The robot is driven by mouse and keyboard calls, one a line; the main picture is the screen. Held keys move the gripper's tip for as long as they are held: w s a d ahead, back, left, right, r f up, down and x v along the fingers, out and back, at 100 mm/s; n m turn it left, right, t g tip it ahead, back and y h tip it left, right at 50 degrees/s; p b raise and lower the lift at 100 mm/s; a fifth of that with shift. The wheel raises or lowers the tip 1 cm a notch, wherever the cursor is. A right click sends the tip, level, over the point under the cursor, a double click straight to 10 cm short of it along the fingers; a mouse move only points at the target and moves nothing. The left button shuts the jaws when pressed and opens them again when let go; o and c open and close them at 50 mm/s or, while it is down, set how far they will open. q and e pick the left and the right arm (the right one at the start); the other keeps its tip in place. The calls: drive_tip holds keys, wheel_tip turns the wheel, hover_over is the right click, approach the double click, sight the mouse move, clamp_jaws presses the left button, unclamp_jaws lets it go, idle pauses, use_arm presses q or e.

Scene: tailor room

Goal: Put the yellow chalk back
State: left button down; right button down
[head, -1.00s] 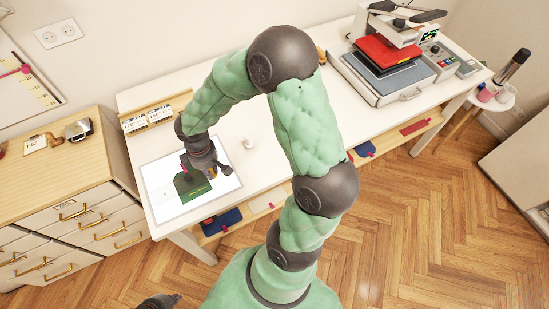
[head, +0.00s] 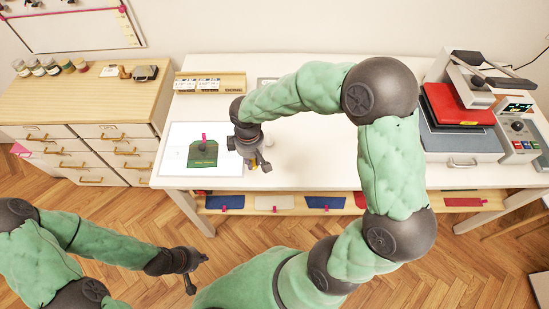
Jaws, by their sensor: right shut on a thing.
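My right gripper (head: 257,164) is above the white table (head: 310,150), just right of the light board. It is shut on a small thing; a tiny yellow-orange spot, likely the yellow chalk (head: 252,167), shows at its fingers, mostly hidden. My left gripper (head: 197,272) is low in front of the table, over the floor, empty with its fingers apart. A wooden holder (head: 210,83) with labelled cards stands at the table's back left. A grey-edged item (head: 267,82) beside it is partly hidden by my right arm.
A green piece with a pink clip (head: 203,153) lies on the light board (head: 228,180). A heat press (head: 462,130) stands at the right. Several jars (head: 52,66) stand on the wooden cabinet (head: 90,100). A shelf with coloured cloths (head: 325,203) runs under the table's front.

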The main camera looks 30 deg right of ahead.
drive_tip(key=w+d+f, duration=0.1)
drive_tip(key=d+f, duration=0.1)
drive_tip(key=w+d+f, duration=0.1)
drive_tip(key=d+f, duration=0.1)
drive_tip(key=d, duration=0.1)
drive_tip(key=w+d+f, duration=0.1)
drive_tip(key=d+f, duration=0.1)
drive_tip(key=shift+w+d+f+b, duration=0.3)
drive_tip(key=shift+d, duration=0.1)
drive_tip(key=shift+w+d+f, duration=0.15)
drive_tip(key=shift+d+f, duration=0.3)
drive_tip(key=shift+f, duration=0.1)
drive_tip(key=shift+w+d+f, duration=0.1)
drive_tip(key=shift+f, duration=0.8)
drive_tip(key=shift+w+d+f, duration=0.1)
drive_tip(key=shift+f, duration=0.8)
drive_tip(key=shift+s, duration=0.1)
drive_tip(key=shift+f+b, duration=0.15)
drive_tip(key=shift+b, duration=0.25)
drive_tip(key=c, duration=1.2)
unclamp_jaws()
drive_tip(key=shift+o, duration=0.2)
